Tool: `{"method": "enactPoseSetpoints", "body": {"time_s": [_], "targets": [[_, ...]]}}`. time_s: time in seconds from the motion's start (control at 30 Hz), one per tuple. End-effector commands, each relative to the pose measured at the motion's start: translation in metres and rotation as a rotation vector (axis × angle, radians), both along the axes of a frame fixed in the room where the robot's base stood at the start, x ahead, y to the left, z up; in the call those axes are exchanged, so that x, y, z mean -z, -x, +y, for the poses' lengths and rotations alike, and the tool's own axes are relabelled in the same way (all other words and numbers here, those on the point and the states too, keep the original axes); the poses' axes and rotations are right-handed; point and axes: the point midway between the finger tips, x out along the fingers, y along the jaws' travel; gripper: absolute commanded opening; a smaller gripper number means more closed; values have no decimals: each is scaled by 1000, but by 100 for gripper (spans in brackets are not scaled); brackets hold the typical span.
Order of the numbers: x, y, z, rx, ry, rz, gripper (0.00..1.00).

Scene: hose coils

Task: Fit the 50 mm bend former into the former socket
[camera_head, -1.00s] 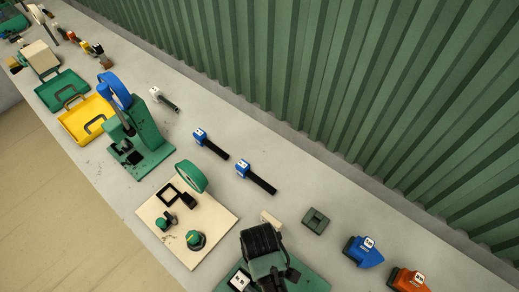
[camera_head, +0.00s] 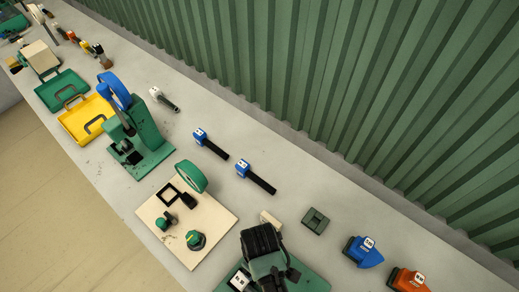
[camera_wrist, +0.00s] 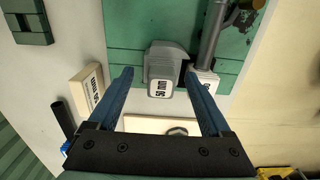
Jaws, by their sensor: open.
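In the wrist view, a grey block-shaped former (camera_wrist: 165,62) sits on a green base plate (camera_wrist: 110,42). In the head view, my gripper and wrist (camera_head: 262,243) are over the green base (camera_head: 315,283) and hide the former. A dark green square block with a square recess (camera_head: 315,220) stands on the bench; it also shows in the wrist view (camera_wrist: 27,22). I cannot tell whether it is the socket.
A cream block with a label (camera_wrist: 88,88) lies left of the base plate. A grey bar with a white labelled end (camera_wrist: 212,42) is close to the right finger. Blue (camera_head: 363,252) and orange (camera_head: 408,280) labelled pieces stand at right. A cream board (camera_head: 210,235) lies at left.

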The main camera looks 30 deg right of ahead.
Motion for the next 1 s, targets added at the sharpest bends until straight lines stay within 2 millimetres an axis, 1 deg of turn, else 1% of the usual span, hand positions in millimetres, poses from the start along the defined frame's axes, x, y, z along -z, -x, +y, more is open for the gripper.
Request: {"method": "enactPoseSetpoints", "body": {"time_s": [0.97,1.0], "targets": [[0,0,2,-4,-5,3,87],[0,0,2,-4,-5,3,94]]}}
